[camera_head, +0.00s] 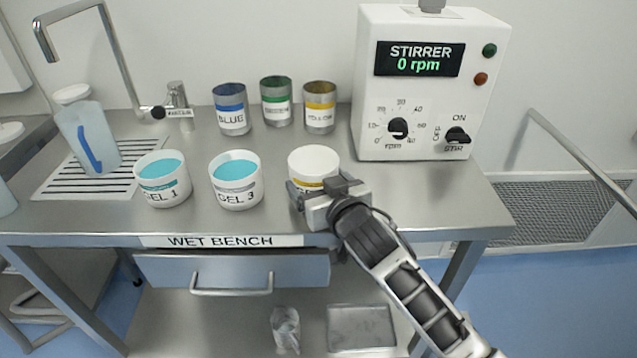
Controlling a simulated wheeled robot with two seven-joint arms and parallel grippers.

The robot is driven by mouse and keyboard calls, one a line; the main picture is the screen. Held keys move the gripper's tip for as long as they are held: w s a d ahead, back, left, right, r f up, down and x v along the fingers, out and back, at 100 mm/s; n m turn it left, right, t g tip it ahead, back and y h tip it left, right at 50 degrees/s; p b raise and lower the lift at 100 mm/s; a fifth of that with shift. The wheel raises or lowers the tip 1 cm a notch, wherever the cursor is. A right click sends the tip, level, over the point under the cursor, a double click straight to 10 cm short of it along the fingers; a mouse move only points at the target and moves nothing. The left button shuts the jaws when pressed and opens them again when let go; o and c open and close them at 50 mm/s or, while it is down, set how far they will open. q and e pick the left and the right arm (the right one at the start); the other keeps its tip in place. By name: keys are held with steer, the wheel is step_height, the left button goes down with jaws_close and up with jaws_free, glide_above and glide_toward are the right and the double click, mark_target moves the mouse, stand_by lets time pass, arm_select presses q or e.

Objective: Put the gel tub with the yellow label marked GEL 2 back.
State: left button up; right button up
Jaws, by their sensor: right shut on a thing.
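A white gel tub with a yellow label band (312,163) is at the front of the bench, right of the tub marked GEL 3 (236,180). Its top looks white and covered, and most of its label is hidden behind my gripper. My right gripper (318,196) is shut on this tub from the front right. The tub looks upright, at or just above the bench top; I cannot tell if it touches. The tub marked GEL 1 (163,180) stands further left. Both other tubs show blue gel. My left gripper is not in view.
Tins with blue (231,110), green (276,102) and yellow (319,108) bands stand behind the tubs. The stirrer box (424,90), reading 0 rpm, stands at the right. A tilted jug (88,138) is on the drain grid at left. The WET BENCH drawer (232,270) is shut.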

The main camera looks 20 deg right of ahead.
steer(key=shift+f, duration=0.1)
steer(key=o, duration=0.9)
steer(key=shift+o, duration=1.2)
steer(key=shift+r, duration=0.2)
steer(key=v, duration=1.2)
